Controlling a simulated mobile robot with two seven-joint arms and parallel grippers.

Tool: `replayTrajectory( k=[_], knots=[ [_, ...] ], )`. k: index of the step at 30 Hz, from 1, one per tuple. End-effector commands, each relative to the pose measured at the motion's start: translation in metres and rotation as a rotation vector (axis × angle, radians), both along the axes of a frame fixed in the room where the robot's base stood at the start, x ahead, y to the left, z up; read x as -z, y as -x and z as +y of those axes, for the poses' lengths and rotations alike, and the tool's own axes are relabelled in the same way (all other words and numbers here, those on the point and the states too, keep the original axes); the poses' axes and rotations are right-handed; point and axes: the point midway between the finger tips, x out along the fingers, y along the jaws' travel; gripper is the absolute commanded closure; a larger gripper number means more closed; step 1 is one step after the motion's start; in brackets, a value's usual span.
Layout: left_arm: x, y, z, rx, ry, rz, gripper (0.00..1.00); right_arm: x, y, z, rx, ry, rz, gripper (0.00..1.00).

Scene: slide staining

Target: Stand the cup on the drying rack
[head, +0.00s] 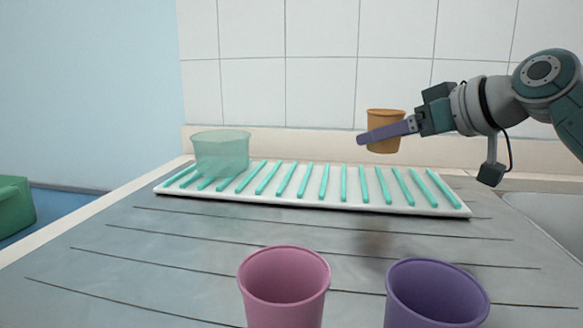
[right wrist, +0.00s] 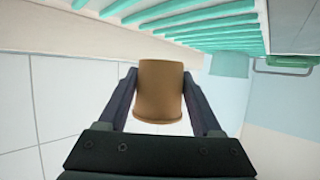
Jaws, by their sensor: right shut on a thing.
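An orange-brown cup (head: 385,146) is held upright in the air by my right gripper (head: 372,137), above the right half of the drying rack (head: 330,206). In the right wrist view, the cup (right wrist: 160,88) sits between the two fingers of the gripper (right wrist: 160,95), which are shut on it. The rack is a white tray with green slats and lies at the back of the counter, clear of the cup's base. My left gripper is out of view.
A clear greenish tub (head: 221,153) stands on the rack's left end. A pink cup (head: 284,290) and a purple cup (head: 436,296) stand at the front. A sink (head: 550,215) is at the right, a green object (head: 14,204) at far left. The rack's middle and right are free.

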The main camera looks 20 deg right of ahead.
Motion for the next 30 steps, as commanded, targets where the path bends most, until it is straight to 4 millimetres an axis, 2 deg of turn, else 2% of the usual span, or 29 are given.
replayTrajectory(
  k=[10, 23, 24, 30],
  knots=[
    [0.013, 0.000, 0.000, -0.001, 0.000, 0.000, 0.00, 0.045, 0.000, 0.000, 0.000, -0.003, 0.001, 0.89],
    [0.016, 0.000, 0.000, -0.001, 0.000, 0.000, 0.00, 0.053, 0.000, 0.000, 0.000, 0.000, 0.000, 0.89],
    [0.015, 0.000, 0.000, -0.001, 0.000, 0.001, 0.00, 0.051, 0.000, 0.000, 0.000, 0.000, 0.000, 0.30],
    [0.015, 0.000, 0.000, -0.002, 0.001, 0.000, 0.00, 0.051, 0.000, 0.000, 0.000, -0.001, 0.000, 0.08]
  ],
)
